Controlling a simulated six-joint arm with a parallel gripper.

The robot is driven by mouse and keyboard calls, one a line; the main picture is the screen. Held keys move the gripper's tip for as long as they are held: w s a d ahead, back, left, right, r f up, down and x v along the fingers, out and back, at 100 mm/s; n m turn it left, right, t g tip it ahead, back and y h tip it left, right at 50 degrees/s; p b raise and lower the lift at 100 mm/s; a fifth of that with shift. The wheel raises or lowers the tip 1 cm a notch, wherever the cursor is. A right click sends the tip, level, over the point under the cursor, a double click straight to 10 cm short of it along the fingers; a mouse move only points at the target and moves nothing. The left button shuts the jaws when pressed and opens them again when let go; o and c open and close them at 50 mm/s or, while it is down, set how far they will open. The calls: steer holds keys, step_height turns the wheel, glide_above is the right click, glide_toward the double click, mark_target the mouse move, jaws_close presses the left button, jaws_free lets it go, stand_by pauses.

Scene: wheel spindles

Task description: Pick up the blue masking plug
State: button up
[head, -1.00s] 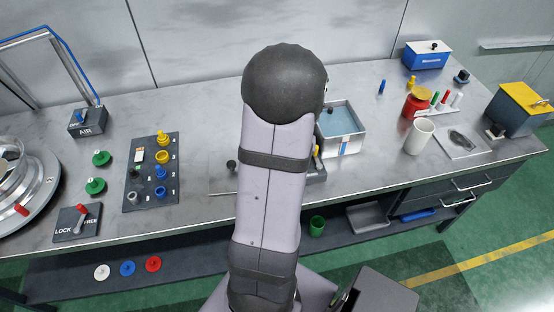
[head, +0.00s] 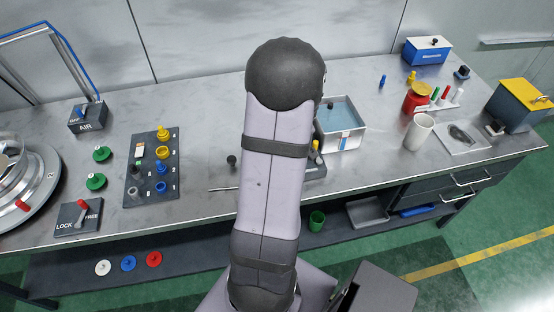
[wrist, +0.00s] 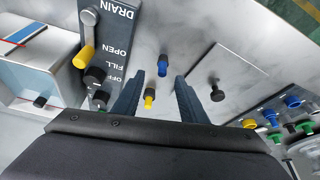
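A small blue plug (wrist: 163,67) stands on the metal bench top in the wrist view, beyond my fingertips and roughly between their lines. My gripper (wrist: 160,80) is open and empty, its two dark fingers apart and pointing toward the bench. A yellow plug with a dark top (wrist: 149,100) is closer to the palm, between the fingers in the picture. In the head view my arm hides this area and my gripper. Another small blue piece (head: 382,82) stands farther back on the bench; I cannot tell whether it is the same kind.
In the wrist view, a DRAIN/FILL valve panel (wrist: 108,45) with a yellow handle stands left of my fingers, beside a water tank (wrist: 18,97). A black knob (wrist: 217,95) stands close on the right. A board of blue and yellow parts (head: 133,202) lies farther left in the head view.

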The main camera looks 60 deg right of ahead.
steer(key=shift+w+f, duration=0.15)
steer(key=shift+f, duration=0.25)
steer(key=shift+x, duration=2.15)
steer(key=shift+w+a, duration=0.1)
jaws_close()
